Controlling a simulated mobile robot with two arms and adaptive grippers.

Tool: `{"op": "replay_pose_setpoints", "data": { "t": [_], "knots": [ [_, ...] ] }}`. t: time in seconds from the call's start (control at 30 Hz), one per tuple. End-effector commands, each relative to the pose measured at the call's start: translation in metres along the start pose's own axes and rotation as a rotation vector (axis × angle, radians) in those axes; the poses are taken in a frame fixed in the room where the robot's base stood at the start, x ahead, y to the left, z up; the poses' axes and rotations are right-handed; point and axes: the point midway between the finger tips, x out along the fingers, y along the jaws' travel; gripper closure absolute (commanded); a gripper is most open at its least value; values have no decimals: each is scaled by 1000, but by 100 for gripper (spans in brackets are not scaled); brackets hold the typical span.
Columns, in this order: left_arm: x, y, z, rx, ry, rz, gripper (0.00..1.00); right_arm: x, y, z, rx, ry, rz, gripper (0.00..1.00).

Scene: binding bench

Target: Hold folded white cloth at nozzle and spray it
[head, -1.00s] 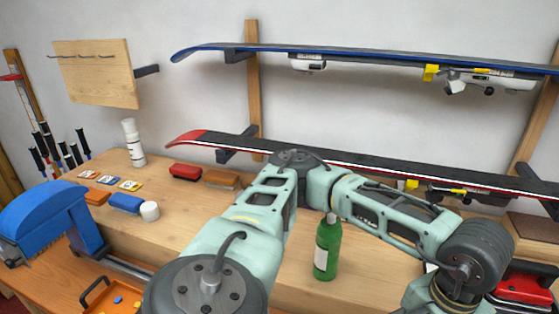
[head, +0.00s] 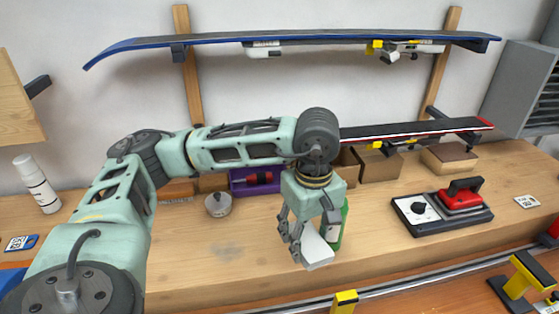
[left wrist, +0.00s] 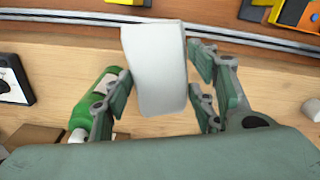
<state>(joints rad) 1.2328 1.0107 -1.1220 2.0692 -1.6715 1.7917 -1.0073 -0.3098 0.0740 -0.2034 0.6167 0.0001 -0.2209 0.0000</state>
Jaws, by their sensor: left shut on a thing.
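My left gripper (head: 312,235) is in the middle of the head view, pointing down over the bench. It is shut on the folded white cloth (head: 318,254), a flat pale pad. The cloth also shows in the left wrist view (left wrist: 155,70), between the fingers. A green bottle (head: 343,222) is right behind the gripper, mostly hidden by it. In the left wrist view the bottle (left wrist: 98,92) is just left of the cloth, partly behind a finger. I cannot tell whether cloth and bottle touch. The bottle's nozzle is hidden in the head view. My right gripper is out of view.
A purple bin (head: 240,186), a small grey pot (head: 218,204) and a white bottle (head: 38,186) stand left. Skis (head: 290,38) hang on the wall. A metal rail (head: 400,287) runs along the front.

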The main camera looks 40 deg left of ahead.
Motion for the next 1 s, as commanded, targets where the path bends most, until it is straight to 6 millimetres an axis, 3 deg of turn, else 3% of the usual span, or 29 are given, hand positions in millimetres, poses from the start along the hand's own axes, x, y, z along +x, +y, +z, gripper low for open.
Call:
{"op": "replay_pose_setpoints", "data": {
  "t": [0.03, 0.3, 0.5, 0.73, 1.0],
  "knots": [
    [-16, 1, -11, -128, 0, -1, 68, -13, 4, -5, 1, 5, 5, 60],
    [-62, -1, -63, -836, -2, -8, 68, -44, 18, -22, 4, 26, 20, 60],
    [-83, -6, -88, -1196, -4, -16, 68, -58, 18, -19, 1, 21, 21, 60],
    [-88, -9, -98, -1339, -4, -20, 68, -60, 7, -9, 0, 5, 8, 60],
    [-73, -9, -98, -1340, -4, -19, 68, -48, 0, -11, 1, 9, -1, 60]
  ]
}}
